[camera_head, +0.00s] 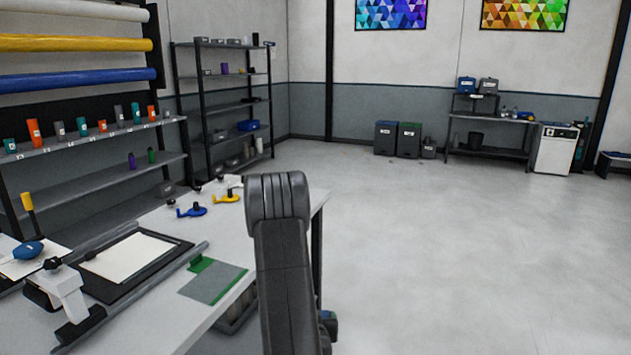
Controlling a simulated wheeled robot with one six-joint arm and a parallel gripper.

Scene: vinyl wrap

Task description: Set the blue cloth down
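No blue cloth shows clearly in the head view. A small rounded blue item (28,250) lies on a white sheet at the far left of the worktable (150,338); I cannot tell whether it is cloth. My dark grey arm stands upright in front of the table's right end and hides part of it. My gripper is not visible, so I cannot see whether it holds anything. A small dark part with a blue-teal patch shows low beside the arm; it is too hidden to name.
A dark board with a white sheet (128,257), a white and black clamp-like tool (60,290), a grey and green mat (214,281) and blue (192,211) and yellow (227,197) tools lie on the table. Shelves stand behind. The floor (470,250) to the right is clear.

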